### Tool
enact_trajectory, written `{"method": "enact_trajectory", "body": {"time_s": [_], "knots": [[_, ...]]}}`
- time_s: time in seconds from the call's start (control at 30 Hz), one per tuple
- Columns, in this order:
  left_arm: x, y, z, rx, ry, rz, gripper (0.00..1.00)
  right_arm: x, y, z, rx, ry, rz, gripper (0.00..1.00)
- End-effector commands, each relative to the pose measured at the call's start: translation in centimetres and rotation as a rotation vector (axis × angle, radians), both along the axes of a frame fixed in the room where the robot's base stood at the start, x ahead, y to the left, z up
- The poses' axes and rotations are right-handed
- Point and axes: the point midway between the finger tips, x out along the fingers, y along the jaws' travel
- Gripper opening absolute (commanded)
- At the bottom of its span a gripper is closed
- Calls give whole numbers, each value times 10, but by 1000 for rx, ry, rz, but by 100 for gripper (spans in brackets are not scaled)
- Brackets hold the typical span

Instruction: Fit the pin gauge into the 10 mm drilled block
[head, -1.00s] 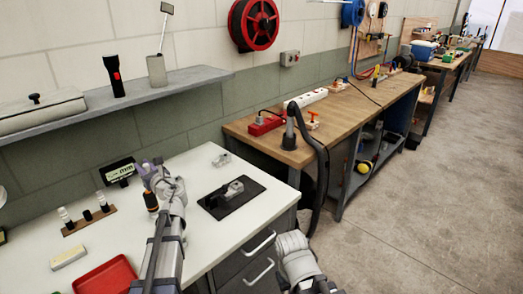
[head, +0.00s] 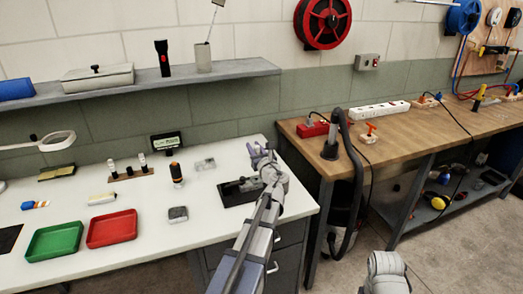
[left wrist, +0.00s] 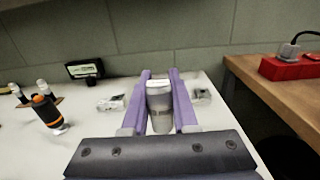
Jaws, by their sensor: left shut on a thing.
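My right gripper is out of view.
A rack (head: 132,176) with several upright pins, a small display (head: 166,142) and an orange-and-black tool (head: 176,172) stand on the bench. Red (head: 112,229) and green (head: 55,240) trays lie at left. A wooden bench (head: 300,131) adjoins at right.

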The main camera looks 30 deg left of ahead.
Motion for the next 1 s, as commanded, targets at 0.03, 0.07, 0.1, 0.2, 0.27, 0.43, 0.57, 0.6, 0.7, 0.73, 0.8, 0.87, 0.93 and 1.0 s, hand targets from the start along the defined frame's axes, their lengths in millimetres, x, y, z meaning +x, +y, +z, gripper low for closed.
{"method": "enact_trajectory", "body": {"time_s": [0.03, 0.07, 0.1, 0.2, 0.27, 0.43, 0.57, 0.6, 0.7, 0.73, 0.8, 0.87, 0.93, 1.0], "knots": [[1, 1, -4, 0, 0, 1, 0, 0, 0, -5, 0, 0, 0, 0], [2, 2, -6, 0, 0, 0, 0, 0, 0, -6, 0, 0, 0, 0], [2, 3, -7, 0, 0, 0, 0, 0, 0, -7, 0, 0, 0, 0], [3, 3, -8, 0, 0, 0, 0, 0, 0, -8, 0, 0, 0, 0], [3, 3, -7, 0, 0, 0, 0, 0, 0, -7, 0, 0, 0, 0], [3, 3, -7, 0, 0, 0, 0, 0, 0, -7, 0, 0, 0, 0], [3, 3, -9, 0, 0, 0, 0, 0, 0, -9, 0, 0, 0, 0], [3, 3, -10, 0, 0, 0, 0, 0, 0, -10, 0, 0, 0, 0], [3, 3, -15, 0, 0, 0, 0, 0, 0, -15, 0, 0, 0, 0], [3, 3, -17, 0, 0, 0, 0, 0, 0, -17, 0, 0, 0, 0], [3, 3, -22, 0, 0, 0, 0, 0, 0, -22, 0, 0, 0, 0], [3, 3, -27, 0, 0, 0, 0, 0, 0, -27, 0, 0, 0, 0], [3, 3, -33, 0, 0, 0, 0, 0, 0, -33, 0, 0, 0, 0], [3, 3, -39, 0, 0, 0, 0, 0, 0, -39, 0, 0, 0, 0]]}}
